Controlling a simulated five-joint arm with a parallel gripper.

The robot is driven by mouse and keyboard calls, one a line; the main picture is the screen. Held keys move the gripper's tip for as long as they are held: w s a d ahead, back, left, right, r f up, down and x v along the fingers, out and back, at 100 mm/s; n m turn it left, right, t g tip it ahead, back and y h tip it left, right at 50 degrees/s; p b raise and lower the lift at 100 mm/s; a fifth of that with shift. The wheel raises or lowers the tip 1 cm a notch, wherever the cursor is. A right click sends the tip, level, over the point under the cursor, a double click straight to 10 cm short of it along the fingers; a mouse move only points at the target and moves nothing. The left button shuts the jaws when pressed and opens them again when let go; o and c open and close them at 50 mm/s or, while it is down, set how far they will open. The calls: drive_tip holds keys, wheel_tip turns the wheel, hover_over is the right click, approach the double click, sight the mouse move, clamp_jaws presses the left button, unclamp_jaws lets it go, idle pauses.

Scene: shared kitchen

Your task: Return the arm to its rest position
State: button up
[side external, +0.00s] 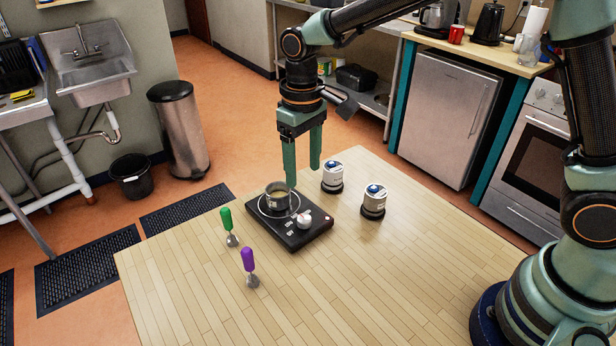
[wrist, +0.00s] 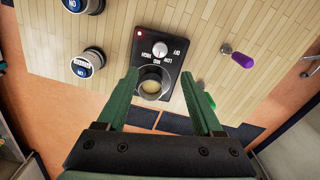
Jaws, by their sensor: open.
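My gripper (side external: 303,177) points down with its two green fingers apart and nothing between them. It is above the far edge of a black hot plate (side external: 278,231), just behind a small metal pot (side external: 277,200). The pot stands on the plate's ring, and the wrist view shows pale yellow contents inside the pot (wrist: 151,86). In the wrist view the fingers (wrist: 158,74) flank the pot, clear of it as far as I can see. The hot plate has a white knob (side external: 304,219) with marked settings and a small red light.
The table's front (side external: 350,300) is clear. A counter (side external: 480,50) with a kettle is behind right.

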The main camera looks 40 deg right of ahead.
drive_tip(key=s+d+r+m+t, duration=0.1)
drive_tip(key=s+d+r+t, duration=0.1)
drive_tip(key=s+d+r, duration=0.3)
drive_tip(key=s+d+r+m+t, duration=0.1)
drive_tip(key=s+d+r+t, duration=0.2)
drive_tip(key=s+d+r, duration=0.2)
drive_tip(key=s+d, duration=0.3)
drive_tip(key=d, duration=0.1)
drive_tip(key=shift+d+m+t, duration=0.3)
drive_tip(key=shift+d+m, duration=0.05)
drive_tip(key=shift+m, duration=0.05)
